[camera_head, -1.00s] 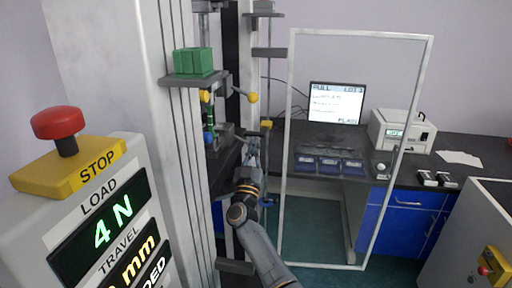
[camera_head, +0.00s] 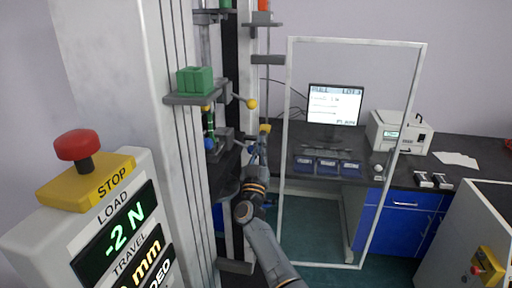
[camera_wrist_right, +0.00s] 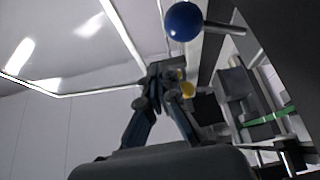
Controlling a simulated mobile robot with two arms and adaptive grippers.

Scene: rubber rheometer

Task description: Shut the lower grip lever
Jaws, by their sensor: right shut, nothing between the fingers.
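The test machine's upper grip has a lever with a yellow ball (camera_head: 251,103). Below it is the lower grip (camera_head: 222,139), with a blue ball knob (camera_head: 209,144) at its left. My right gripper (camera_head: 262,137) is to the right of the lower grip, shut and empty. In the right wrist view, the gripper (camera_wrist_right: 164,72) has its fingertips together. A blue ball on a metal rod (camera_wrist_right: 184,21) shows just beyond the fingertips, seemingly apart from them. A small yellow part (camera_wrist_right: 187,89) shows beside the fingers. My left gripper is not in view.
A column (camera_head: 180,160) and a control panel with a red stop button (camera_head: 76,146) stand at left. A clear framed screen (camera_head: 287,150) stands close to the right of my arm. A bench with a monitor (camera_head: 335,104) is behind.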

